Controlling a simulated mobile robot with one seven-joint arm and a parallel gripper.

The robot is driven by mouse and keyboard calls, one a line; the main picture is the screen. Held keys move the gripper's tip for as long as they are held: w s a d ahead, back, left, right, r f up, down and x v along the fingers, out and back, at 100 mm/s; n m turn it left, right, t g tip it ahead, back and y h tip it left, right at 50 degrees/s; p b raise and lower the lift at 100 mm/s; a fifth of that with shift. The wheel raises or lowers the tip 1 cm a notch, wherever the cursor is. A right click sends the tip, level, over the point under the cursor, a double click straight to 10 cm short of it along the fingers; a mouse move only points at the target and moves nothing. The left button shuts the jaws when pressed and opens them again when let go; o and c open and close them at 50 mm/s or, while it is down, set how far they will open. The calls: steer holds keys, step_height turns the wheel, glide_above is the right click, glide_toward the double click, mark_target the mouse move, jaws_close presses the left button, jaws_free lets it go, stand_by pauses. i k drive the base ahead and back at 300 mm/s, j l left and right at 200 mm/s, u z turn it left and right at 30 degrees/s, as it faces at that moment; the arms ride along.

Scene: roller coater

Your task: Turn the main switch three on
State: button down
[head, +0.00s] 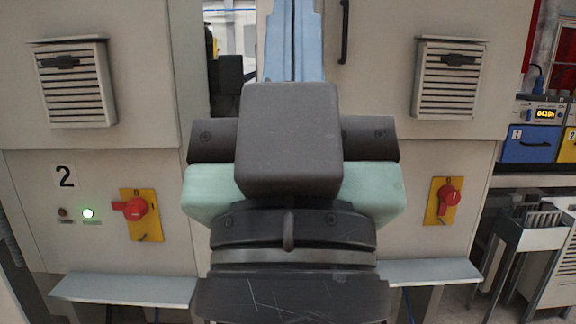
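Two red rotary switches on yellow plates show on the cabinet fronts. My arm fills the middle of the view, between the two switches and apart from both in the picture. I cannot make out my gripper or its fingers.
Grey ledges (124,290) (434,271) jut out below both switches. Vented covers (75,84) (450,80) sit above. A metal rack (528,238) stands at the right.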

mark_target(449, 196)
steer(key=i+l, duration=0.4)
steer(key=l, duration=0.15)
steer(key=i+l, duration=0.4)
steer(key=l+z, duration=0.05)
steer(key=l, duration=0.1)
